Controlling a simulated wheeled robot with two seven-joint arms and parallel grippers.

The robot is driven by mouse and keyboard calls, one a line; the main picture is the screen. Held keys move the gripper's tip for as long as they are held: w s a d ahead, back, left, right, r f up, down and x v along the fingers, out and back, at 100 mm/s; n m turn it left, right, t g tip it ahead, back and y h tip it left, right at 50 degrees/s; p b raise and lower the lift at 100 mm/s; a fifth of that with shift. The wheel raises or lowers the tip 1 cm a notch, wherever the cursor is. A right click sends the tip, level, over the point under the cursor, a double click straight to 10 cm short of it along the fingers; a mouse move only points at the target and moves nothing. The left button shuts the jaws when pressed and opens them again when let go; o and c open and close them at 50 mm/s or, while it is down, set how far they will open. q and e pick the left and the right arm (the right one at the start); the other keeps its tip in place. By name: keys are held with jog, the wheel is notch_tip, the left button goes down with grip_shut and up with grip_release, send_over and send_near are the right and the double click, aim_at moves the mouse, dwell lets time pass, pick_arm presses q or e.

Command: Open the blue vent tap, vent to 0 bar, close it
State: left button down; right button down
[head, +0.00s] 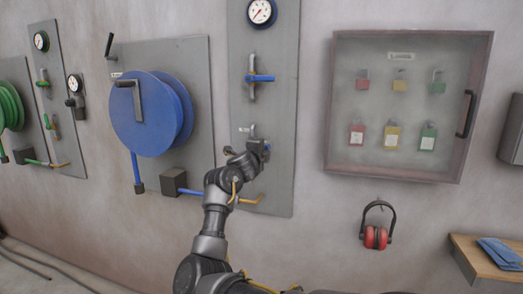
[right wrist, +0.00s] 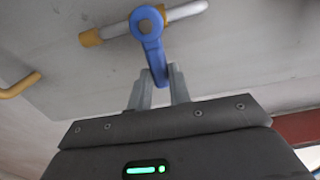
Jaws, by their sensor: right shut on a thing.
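The vent tap's blue lever (right wrist: 151,45) fills the top middle of the right wrist view, on a grey pipe with a brass fitting. The lever lies roughly across its pipe. My right gripper (right wrist: 159,78) is shut on the lever's free end. In the head view my right gripper (head: 261,151) is at the low part of the grey panel (head: 273,110), and it mostly hides this tap. A round gauge (head: 262,12) sits at the panel's top; its needle is too small to read surely. My left gripper is not in view.
Another blue-handled tap (head: 259,78) sits higher on the panel, its handle across the upright pipe. A blue hose reel (head: 143,112) is to the left. A padlock cabinet (head: 340,105) and red earmuffs (head: 376,237) are to the right. A wooden shelf (head: 468,262) juts out at lower right.

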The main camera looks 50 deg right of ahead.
jog(key=c, duration=1.5)
grip_release()
jog(key=shift+f, duration=0.1)
jog(key=shift+c, duration=0.2)
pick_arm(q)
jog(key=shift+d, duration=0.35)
pick_arm(e)
jog(key=shift+o, duration=1.3)
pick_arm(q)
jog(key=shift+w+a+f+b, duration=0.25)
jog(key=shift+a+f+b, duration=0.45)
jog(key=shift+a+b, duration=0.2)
pick_arm(e)
jog(key=v, duration=1)
jog(key=shift+a, duration=0.4)
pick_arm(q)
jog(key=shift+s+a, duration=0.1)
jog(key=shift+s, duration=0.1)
pick_arm(e)
jog(key=shift+s, duration=0.1)
